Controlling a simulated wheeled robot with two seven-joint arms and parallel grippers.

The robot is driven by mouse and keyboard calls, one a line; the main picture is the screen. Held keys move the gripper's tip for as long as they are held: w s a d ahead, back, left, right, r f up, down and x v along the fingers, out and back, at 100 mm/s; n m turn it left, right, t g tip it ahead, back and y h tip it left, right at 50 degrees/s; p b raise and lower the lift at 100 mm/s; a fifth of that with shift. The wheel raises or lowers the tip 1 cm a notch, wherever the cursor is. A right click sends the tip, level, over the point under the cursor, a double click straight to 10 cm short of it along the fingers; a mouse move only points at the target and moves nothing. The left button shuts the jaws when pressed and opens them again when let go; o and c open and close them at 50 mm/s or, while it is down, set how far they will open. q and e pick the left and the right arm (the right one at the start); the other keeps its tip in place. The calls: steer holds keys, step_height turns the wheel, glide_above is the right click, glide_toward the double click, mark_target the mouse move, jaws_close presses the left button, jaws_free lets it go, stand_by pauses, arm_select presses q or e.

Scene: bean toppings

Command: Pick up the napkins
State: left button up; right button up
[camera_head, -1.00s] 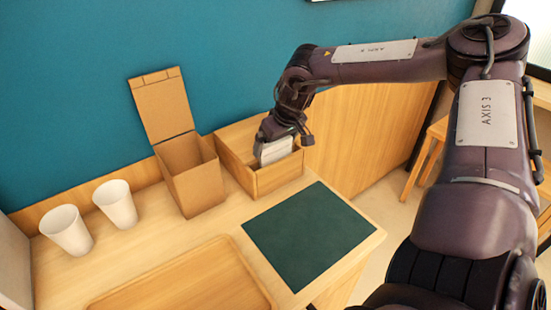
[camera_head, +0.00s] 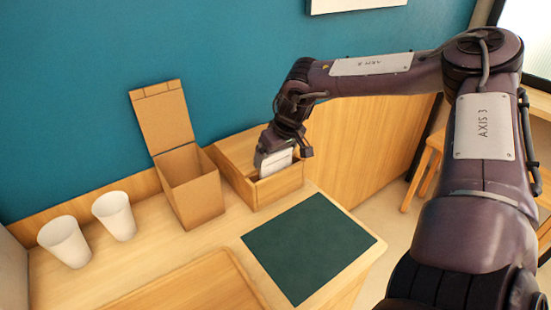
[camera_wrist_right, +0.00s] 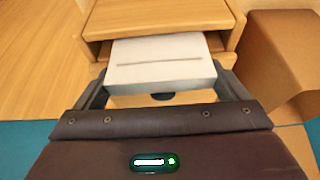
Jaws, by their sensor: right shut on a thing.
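The white napkins (camera_head: 277,162) stand upright in the open part of a wooden box (camera_head: 282,186) at the back of the counter. In the right wrist view the napkins (camera_wrist_right: 160,62) show as a flat white block between the two fingers. My right gripper (camera_head: 276,160) reaches down into the box from above and is shut on the napkins. Their lower part is hidden by the box's front wall. My left gripper is not in view.
An open cardboard box (camera_head: 190,190) stands just left of the wooden box. Two white cups (camera_head: 115,215) stand further left. A dark green mat (camera_head: 308,245) and a wooden tray (camera_head: 190,290) lie in front. A teal wall (camera_head: 80,90) is behind.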

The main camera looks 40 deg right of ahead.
step_height(320, 180, up, 33)
steer(key=p, duration=0.9)
steer(key=shift+f, duration=0.2)
stand_by(0.5)
stand_by(0.4)
